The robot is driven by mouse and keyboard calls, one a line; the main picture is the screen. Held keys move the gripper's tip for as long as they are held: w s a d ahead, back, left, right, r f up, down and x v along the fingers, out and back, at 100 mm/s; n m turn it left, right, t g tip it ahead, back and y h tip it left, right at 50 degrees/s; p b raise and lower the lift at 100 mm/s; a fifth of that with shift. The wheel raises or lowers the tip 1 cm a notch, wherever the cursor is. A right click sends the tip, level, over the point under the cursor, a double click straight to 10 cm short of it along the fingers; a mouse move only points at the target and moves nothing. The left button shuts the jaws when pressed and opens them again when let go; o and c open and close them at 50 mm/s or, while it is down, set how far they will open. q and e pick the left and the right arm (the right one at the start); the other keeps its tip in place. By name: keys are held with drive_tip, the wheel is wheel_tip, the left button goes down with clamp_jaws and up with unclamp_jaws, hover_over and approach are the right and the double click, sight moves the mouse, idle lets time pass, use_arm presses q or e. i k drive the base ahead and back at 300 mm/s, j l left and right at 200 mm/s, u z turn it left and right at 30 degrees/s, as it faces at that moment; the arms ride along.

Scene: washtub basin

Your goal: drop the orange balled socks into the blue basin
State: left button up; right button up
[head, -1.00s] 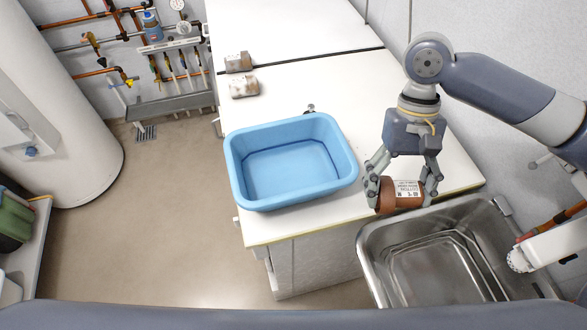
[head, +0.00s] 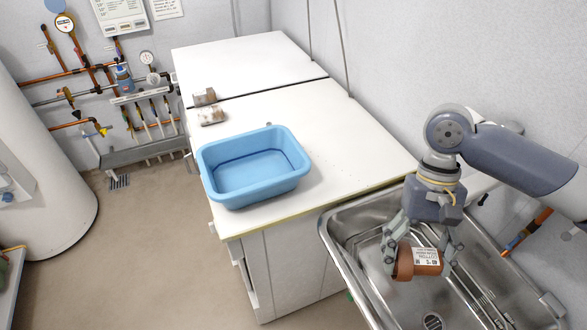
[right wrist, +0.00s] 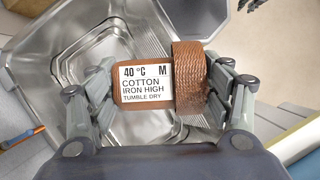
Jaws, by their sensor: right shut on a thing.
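The orange balled socks (head: 403,262) are a brown-orange roll with a white care label reading cotton, 40 °C. My right gripper (head: 422,258) is shut on them, one finger at each end, and holds them over the metal sink. In the right wrist view the socks (right wrist: 190,82) sit between the fingers of the gripper (right wrist: 160,90), with the sink behind. The blue basin (head: 290,178) stands on the white worktop to the left of the gripper, and its visible inside is empty. My left gripper is not in view.
The metal sink (head: 345,232) is at the lower right, beside the white worktop (head: 330,130). Two small greyish-brown bundles (head: 211,116) lie behind the basin. The worktop right of the basin is clear. Pipes and a grey wall rack (head: 140,150) are at the back left.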

sight(254, 170)
drive_tip(key=i+j+z, duration=0.1)
drive_tip(key=j+z, duration=0.2)
drive_tip(key=i+j+z, duration=0.1)
drive_tip(key=j+z, duration=0.55)
drive_tip(key=i, duration=0.05)
